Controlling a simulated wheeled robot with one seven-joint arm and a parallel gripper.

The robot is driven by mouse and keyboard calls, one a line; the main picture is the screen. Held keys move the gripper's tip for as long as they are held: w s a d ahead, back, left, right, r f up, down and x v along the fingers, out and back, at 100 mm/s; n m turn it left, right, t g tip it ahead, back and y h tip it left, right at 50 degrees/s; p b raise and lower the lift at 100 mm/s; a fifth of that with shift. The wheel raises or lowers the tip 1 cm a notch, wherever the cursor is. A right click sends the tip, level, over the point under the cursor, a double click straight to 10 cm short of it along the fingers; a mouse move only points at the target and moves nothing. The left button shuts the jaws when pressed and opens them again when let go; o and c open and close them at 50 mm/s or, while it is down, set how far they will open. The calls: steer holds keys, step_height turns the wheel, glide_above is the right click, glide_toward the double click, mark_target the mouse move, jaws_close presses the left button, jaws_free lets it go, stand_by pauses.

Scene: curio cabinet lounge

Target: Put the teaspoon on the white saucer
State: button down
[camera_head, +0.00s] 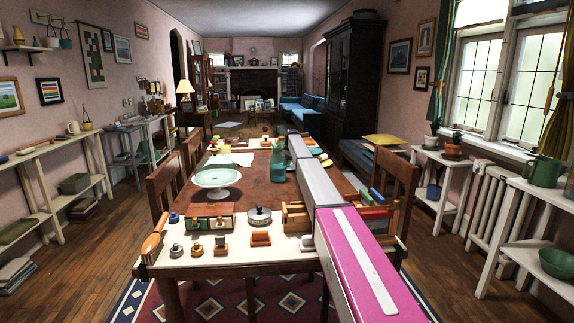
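I cannot make out a teaspoon on the long wooden table (262,193); it may be hidden or too small to tell. No plain white saucer stands out either. A pale, whitish-green footed dish (215,177) stands on the left half of the table, and nothing shows on its top. My arm reaches from the lower right over the table's right side, and its far end is at the back. My gripper cannot be made out there, and the arm hides part of the tabletop.
The table's near edge holds small boxes (209,215), a round lidded tin (259,215), several small knobbed items and an orange-handled tool (155,233). A teal bottle (277,162) stands beside my arm. White papers (230,158) lie farther back. Chairs flank the table. The middle tabletop is fairly clear.

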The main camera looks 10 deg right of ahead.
steer(key=c, duration=1.7)
jaws_free()
steer(key=shift+f, duration=0.15)
steer(key=o, duration=0.4)
steer(key=shift+o, duration=0.2)
step_height(320, 180, up, 12)
steer(key=s+d, duration=0.1)
steer(key=shift+s+d, duration=0.3)
steer(key=shift+s, duration=0.05)
